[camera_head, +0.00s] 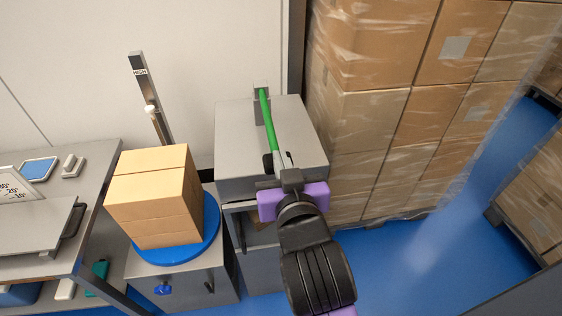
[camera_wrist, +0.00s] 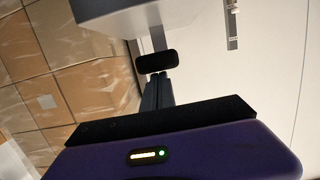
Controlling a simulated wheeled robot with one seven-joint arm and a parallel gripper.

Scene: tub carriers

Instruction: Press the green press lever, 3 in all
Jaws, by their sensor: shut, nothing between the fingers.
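The green press lever (camera_head: 268,122) runs from a short grey post at the back of a grey press box (camera_head: 235,150) toward its front. A black crossbar handle (camera_head: 268,164) sits at the lever's near end, partly hidden by my gripper. My gripper (camera_head: 284,157) is shut and empty, with its fingers close to the handle. In the wrist view, the black handle (camera_wrist: 156,62) lies just beyond the tips of my gripper (camera_wrist: 159,76). I cannot tell whether they touch. The lever's green colour does not show there.
A cardboard box (camera_head: 150,200) stands on a blue round turntable (camera_head: 205,235) left of the press. A grey bench (camera_head: 95,170) with a scale is at far left. Wrapped carton stacks (camera_head: 365,120) rise close on the right. Blue floor (camera_head: 430,265) is clear at lower right.

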